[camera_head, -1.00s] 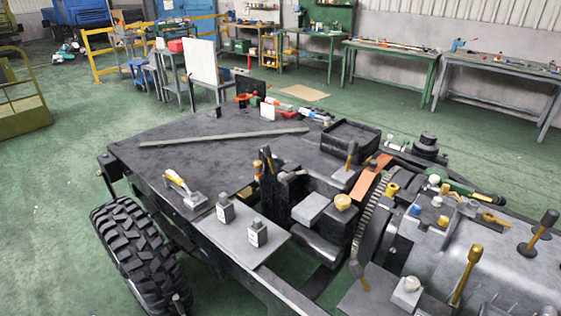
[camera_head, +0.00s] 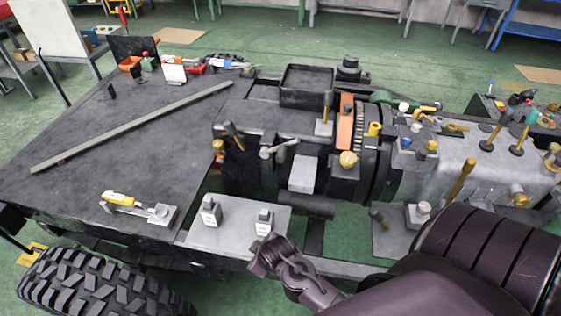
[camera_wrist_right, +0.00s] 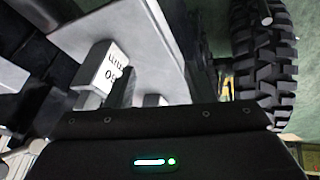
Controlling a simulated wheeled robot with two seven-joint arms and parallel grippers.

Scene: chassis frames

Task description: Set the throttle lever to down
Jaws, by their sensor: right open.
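Several lever-like handles stand on the chassis, and I cannot tell which is the throttle lever. A yellow lever (camera_head: 462,179) rises tilted at the right, a dark-topped lever (camera_head: 233,136) leans near the middle, and a yellow-stemmed lever (camera_head: 326,108) stands near the black tray. My right gripper (camera_head: 262,258) is open, just in front of this plate. The wrist view shows a labelled block (camera_wrist_right: 108,68) close by. My left gripper is out of view.
A yellow-and-white handled tool (camera_head: 120,199) lies on the dark deck (camera_head: 90,140) at the left. A long bar (camera_head: 135,125) crosses the deck. A black tray (camera_head: 306,86) stands behind. A big tyre (camera_head: 100,290) is at the lower left.

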